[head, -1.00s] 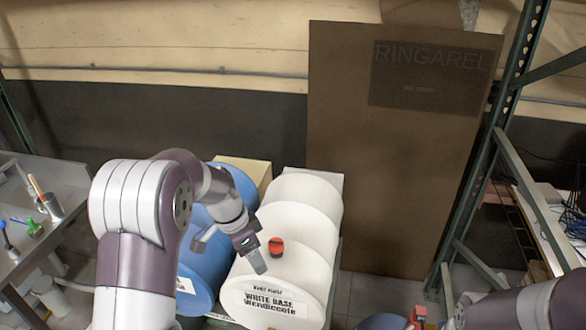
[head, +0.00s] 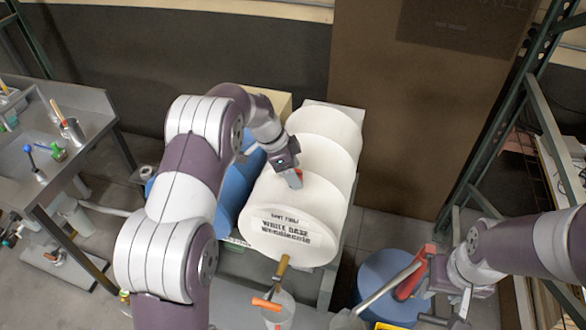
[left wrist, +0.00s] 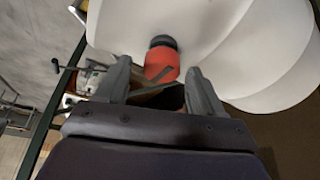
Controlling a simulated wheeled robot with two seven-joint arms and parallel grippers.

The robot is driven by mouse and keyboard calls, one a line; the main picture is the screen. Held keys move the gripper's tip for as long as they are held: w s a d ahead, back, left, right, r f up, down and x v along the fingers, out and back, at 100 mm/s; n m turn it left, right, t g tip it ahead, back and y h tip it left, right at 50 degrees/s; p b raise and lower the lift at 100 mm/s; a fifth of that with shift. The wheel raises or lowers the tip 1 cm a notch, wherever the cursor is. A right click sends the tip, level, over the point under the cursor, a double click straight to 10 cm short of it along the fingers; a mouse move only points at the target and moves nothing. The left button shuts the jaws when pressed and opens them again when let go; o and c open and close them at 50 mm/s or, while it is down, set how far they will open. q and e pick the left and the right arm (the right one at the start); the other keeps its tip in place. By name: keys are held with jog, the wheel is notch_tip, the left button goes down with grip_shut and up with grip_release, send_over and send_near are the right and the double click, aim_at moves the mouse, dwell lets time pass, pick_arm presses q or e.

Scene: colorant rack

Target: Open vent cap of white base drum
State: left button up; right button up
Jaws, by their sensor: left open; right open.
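The white base drum (head: 258,205) lies on its side on a rack, with its label facing the front. Its vent cap is orange-red with a black band; in the left wrist view the cap (left wrist: 161,62) stands out from the drum's white side. In the head view my left gripper (head: 295,178) is at the drum's upper side and mostly hides the cap. In the left wrist view the left gripper (left wrist: 158,82) is open, with the cap between and just beyond its fingertips; contact cannot be told.
A blue drum (head: 236,185) lies left of the white one. A blue upright drum (head: 388,272) and a red-handled tool (head: 414,274) are near my right arm. A container with a wooden-handled tool (head: 278,312) stands in front. A metal bench (head: 88,110) is left.

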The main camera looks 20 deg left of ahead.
pick_arm(q)
jog(key=shift+s, duration=0.2)
jog(key=shift+w+a+f, duration=0.1)
jog(key=shift+w+f, duration=0.05)
jog(key=shift+w, duration=0.15)
jog(key=c, duration=0.9)
jog(key=shift+c, duration=0.7)
